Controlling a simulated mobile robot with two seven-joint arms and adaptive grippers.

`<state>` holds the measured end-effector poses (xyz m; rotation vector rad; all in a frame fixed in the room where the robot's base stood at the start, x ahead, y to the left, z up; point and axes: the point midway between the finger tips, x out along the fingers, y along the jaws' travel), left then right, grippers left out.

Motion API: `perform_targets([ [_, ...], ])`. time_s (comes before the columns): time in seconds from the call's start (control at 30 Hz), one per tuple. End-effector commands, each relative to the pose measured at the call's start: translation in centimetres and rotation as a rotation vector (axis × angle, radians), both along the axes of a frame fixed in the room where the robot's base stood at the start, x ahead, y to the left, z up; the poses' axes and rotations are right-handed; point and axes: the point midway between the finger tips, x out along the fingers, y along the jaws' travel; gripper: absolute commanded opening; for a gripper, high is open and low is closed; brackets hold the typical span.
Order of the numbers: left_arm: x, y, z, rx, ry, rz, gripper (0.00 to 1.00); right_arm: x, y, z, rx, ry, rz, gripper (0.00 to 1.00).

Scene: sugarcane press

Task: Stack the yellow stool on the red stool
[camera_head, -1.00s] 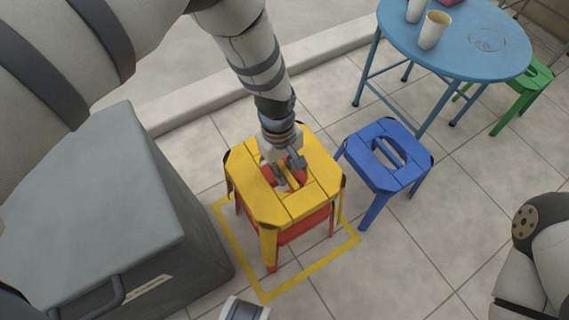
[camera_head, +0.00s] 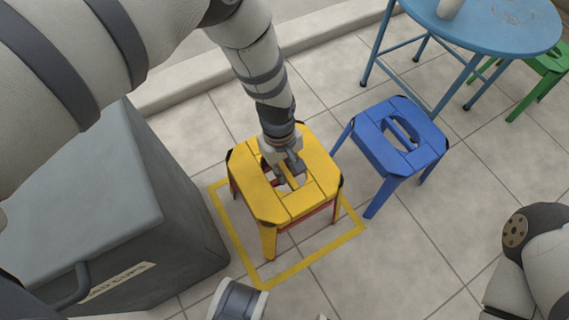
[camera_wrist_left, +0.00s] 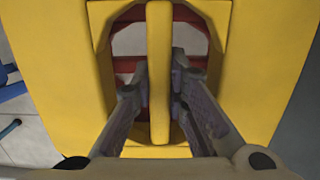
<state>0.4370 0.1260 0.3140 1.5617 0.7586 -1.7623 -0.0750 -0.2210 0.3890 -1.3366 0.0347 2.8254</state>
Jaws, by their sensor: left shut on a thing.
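The yellow stool (camera_head: 316,178) is upright over the red stool (camera_head: 290,224), inside a yellow square marked on the floor (camera_head: 311,260). Only small red parts show below the yellow seat; the rest is hidden. My left gripper (camera_head: 290,168) is in the slot of the yellow seat, shut on its middle bar. In the left wrist view the fingers (camera_wrist_left: 160,90) are on both sides of the yellow bar (camera_wrist_left: 160,60). Red parts of the lower stool (camera_wrist_left: 188,14) show through the slot. I cannot tell whether the seats touch.
A blue stool (camera_head: 375,150) stands close on the right. A round blue table (camera_head: 490,35) and a green stool (camera_head: 548,60) are at the upper right. A large grey box (camera_head: 80,200) stands on the left. Tiled floor is free at the lower right.

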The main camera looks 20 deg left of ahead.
Motion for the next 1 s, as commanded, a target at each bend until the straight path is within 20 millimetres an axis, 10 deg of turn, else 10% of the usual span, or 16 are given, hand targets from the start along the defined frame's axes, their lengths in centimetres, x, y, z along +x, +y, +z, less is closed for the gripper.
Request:
perform_targets([
  [1.0, 0.1, 0.0, -1.2, 0.000, -0.001, -0.001, 0.00, -0.2, 0.0, -0.6, 0.000, 0.009, 0.000, 0.40],
])
